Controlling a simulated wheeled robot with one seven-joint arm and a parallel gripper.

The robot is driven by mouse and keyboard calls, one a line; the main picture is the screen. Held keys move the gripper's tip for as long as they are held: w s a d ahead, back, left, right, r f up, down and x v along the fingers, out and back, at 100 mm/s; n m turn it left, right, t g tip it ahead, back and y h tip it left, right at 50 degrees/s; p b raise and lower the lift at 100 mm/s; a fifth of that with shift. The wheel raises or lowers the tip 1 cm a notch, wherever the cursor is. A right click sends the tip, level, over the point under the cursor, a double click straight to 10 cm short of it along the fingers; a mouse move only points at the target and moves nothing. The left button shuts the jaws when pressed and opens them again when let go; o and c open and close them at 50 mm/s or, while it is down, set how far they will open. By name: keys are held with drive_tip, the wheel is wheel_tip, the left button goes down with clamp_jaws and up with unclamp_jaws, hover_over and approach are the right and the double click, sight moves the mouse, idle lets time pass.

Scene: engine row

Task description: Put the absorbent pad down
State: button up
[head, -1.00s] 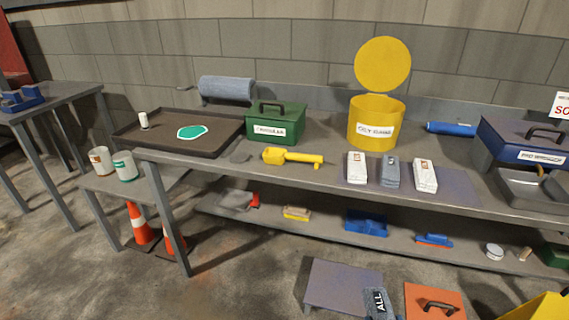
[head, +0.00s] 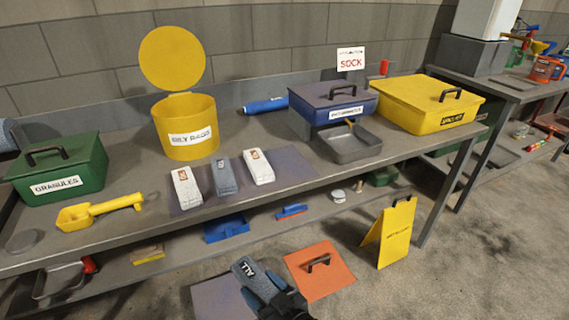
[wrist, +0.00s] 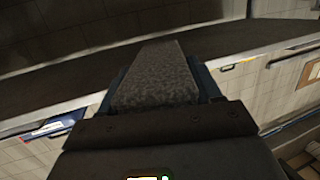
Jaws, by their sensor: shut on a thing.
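My gripper (head: 266,284) is at the bottom of the head view, in front of the workbench and over the floor. It is shut on a grey absorbent pad (head: 246,268) with a dark label reading "ALL". In the wrist view the grey speckled pad (wrist: 157,76) points away from the jaws. The pad appears clear of the bench. On the bench, a grey mat (head: 293,164) carries two white packs (head: 186,188) (head: 259,167) and a grey pack (head: 225,176) between them.
A yellow rag can (head: 185,125) with raised lid, green granules box (head: 58,170), yellow scoop (head: 98,210), blue box (head: 330,103) and grey tray (head: 350,145) crowd the bench.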

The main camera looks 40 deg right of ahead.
drive_tip(key=shift+w+d, duration=0.15)
drive_tip(key=shift+w, duration=0.15)
